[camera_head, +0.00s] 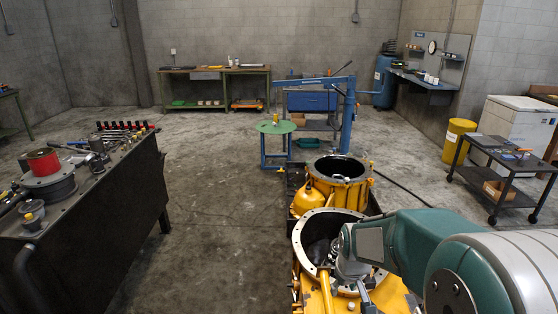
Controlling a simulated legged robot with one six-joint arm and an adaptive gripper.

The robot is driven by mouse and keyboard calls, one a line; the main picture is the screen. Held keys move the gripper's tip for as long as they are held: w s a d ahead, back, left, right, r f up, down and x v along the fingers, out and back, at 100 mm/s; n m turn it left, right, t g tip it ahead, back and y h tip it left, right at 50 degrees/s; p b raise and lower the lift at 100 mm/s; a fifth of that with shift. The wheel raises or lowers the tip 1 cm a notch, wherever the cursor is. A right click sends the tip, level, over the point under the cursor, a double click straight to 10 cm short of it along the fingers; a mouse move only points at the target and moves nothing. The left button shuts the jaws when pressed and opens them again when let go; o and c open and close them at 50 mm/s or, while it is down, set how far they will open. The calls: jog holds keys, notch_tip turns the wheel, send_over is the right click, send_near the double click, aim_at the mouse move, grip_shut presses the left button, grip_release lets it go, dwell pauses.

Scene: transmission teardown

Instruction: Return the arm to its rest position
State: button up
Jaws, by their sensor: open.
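My arm reaches in from the right edge of the head view, its teal and grey links stretched over the yellow transmission housing (313,239). My gripper (362,298) is at the arm's end, low over the near round opening of the housing, and only partly visible. Its jaws are open, and I see nothing held in them. The arm hides part of the housing's right side. I cannot tell whether the gripper touches the housing.
A dark bench (90,222) with tools and parts stands at the left. A second yellow housing (341,181) lies just beyond the near one. A blue crane (348,115) stands behind. A black cart (500,168) is at the right. The floor at centre-left is clear.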

jog(key=s+r+m+t, duration=0.1)
jog(key=s+r, duration=0.6)
jog(key=s, duration=0.3)
jog(key=s+r+m+t, duration=0.2)
jog(key=s+r, duration=0.5)
jog(key=s, duration=0.4)
jog(key=shift+s+r, duration=0.15)
jog(key=shift+r, duration=0.25)
